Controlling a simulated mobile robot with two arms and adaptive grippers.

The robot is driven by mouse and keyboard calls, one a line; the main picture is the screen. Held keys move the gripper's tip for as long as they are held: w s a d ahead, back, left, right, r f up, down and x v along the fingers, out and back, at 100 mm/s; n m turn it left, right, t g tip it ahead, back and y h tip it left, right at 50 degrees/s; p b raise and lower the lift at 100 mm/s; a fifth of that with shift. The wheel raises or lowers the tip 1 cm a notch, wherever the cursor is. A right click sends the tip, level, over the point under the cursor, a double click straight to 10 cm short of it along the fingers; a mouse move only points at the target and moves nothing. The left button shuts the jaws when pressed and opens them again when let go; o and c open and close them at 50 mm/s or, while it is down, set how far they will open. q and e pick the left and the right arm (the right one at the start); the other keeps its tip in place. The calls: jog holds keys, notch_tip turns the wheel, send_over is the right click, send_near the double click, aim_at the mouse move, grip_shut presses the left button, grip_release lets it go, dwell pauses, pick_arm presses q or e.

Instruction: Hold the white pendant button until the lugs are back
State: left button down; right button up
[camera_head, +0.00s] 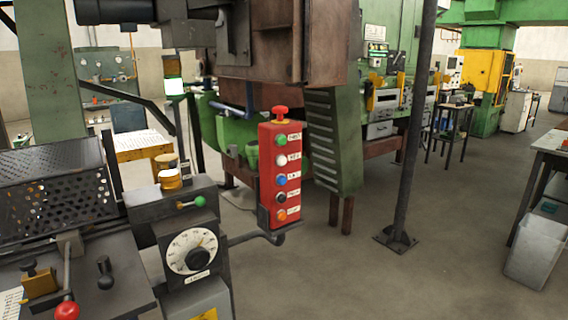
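A red pendant box (266,180) stands upright on a dark bracket arm (255,238) near the middle of the head view. A red mushroom knob (280,112) tops it. Its front has a column of green, white, blue, black and orange buttons with small labels. The white button (281,160) is second from the top, below the green button (282,141). Nothing touches or covers it. I cannot make out the lugs for certain. Neither of my grippers shows in this view.
A machine with a round white dial (191,253) and a red-knobbed lever (67,311) fills the lower left. A dark post (408,140) stands right of the pendant. The floor between post and pendant is clear. A workbench edges the right.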

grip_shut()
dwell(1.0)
